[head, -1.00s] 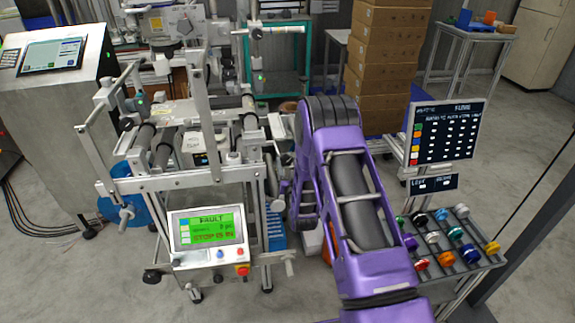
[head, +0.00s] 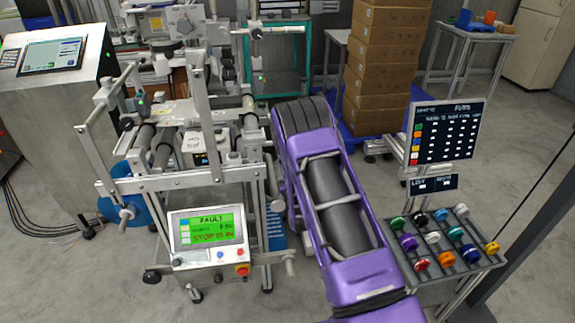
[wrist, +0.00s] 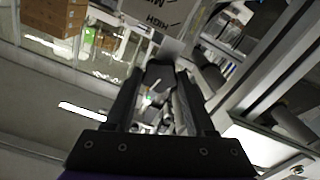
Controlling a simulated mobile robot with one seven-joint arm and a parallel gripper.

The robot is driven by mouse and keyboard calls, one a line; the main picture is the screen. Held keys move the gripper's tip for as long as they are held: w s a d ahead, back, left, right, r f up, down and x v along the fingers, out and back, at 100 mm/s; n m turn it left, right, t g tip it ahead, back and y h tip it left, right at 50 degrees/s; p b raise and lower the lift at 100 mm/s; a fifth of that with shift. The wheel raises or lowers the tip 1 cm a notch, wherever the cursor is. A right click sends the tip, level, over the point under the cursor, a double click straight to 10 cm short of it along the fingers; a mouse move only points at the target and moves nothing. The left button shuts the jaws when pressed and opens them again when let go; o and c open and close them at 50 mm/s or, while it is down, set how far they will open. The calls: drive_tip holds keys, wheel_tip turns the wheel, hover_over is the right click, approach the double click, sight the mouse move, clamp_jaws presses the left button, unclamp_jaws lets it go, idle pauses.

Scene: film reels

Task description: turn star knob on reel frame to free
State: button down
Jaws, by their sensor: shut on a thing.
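The reel frame (head: 170,183) is a grey metal machine with rollers, left of my purple arm in the head view. My gripper (wrist: 159,82) shows in the wrist view, its two dark fingers closed in on a dark rounded piece, which looks like the star knob (wrist: 160,70). The fingertips and the knob's lobes are dark and hard to separate, so the knob's turn position cannot be read. In the head view my arm hides the gripper and the knob.
A control panel (head: 208,230) on the machine's front shows FAULT on a green screen. Stacked brown boxes (head: 385,60) stand behind my arm. A rack of coloured knobs (head: 455,262) and a dark board (head: 445,130) stand to the right. Open floor lies at front left.

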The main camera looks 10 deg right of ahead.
drive_tip(key=shift+n, duration=1.2)
drive_tip(key=shift+c, duration=1.2)
unclamp_jaws()
drive_tip(key=s, duration=1.7)
drive_tip(key=shift+s+p, duration=0.2)
drive_tip(key=shift+p, duration=0.2)
